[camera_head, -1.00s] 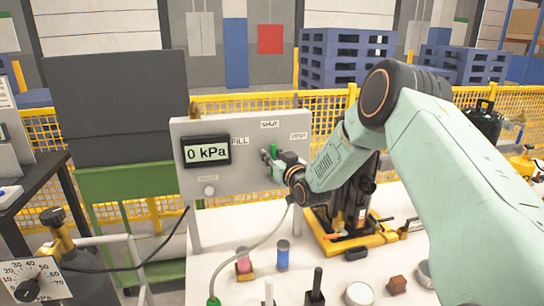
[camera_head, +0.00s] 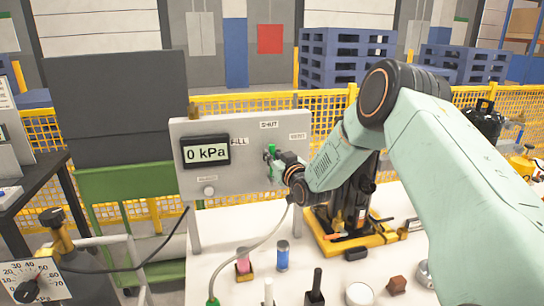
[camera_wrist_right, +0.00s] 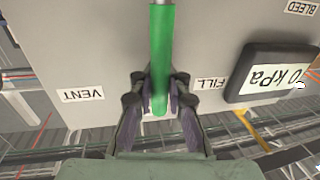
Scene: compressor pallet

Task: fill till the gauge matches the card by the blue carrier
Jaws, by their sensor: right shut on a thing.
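The grey panel (camera_head: 240,178) carries a gauge (camera_head: 206,151) that reads 0 kPa. A green valve lever (camera_head: 271,150) sits on the panel among the labels FILL, SHUT and VENT. My right gripper (camera_head: 274,160) is at the lever. In the right wrist view the fingers (camera_wrist_right: 160,100) are shut on the green lever (camera_wrist_right: 161,55), which points straight, between VENT and FILL. A small blue cylinder (camera_head: 283,254) stands on the white table; I cannot tell if it is the blue carrier. I cannot make out a card beside it. My left gripper is not in view.
A pink item (camera_head: 243,264), a white puck (camera_head: 359,294) and a brown block (camera_head: 397,284) stand on the white table (camera_head: 222,232). A yellow-based device (camera_head: 345,238) stands behind my right arm. A hose hangs before the panel. A dial (camera_head: 32,282) is at lower left.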

